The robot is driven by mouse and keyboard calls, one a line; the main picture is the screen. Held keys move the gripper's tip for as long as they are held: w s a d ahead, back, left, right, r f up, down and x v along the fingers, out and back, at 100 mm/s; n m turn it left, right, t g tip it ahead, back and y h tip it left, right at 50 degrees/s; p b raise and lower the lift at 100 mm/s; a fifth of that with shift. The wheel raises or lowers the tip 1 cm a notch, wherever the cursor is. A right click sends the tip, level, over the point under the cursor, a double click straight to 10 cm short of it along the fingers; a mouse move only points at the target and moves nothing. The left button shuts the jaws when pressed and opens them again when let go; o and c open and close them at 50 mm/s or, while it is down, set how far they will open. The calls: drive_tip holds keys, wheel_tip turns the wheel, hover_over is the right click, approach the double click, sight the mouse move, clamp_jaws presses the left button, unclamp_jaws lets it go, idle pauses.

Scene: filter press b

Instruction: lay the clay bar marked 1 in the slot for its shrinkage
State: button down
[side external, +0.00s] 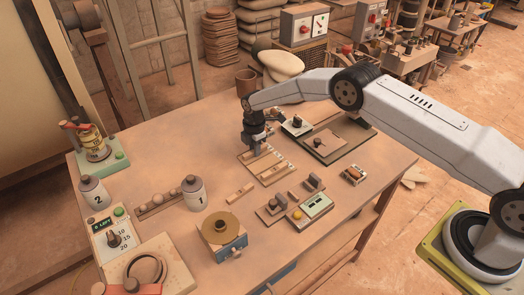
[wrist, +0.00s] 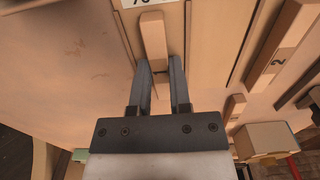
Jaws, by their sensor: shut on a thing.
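My gripper (side external: 256,150) is over the slotted wooden board (side external: 278,174) near the middle of the table. In the wrist view my gripper (wrist: 161,70) is shut on a pale clay bar (wrist: 153,35), which sticks out beyond the fingertips. No number can be read on the held bar. It lies low over the board, roughly along a slot, and I cannot tell whether it touches the bottom. A white label (wrist: 150,3) is partly cut off at the top edge. Another clay bar (wrist: 275,62), marked 2, lies to the right; it also shows in the side view (side external: 240,193).
Two jars (side external: 195,194) (side external: 94,193) stand left. A small green-edged device (side external: 310,207) lies right of the bar marked 2. A dark-framed board (side external: 325,143) lies behind right. Bare table lies behind left.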

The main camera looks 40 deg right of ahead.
drive_tip(key=shift+c, duration=2.4)
unclamp_jaws()
drive_tip(key=shift+r, duration=3.85)
drive_tip(key=shift+r, duration=0.15)
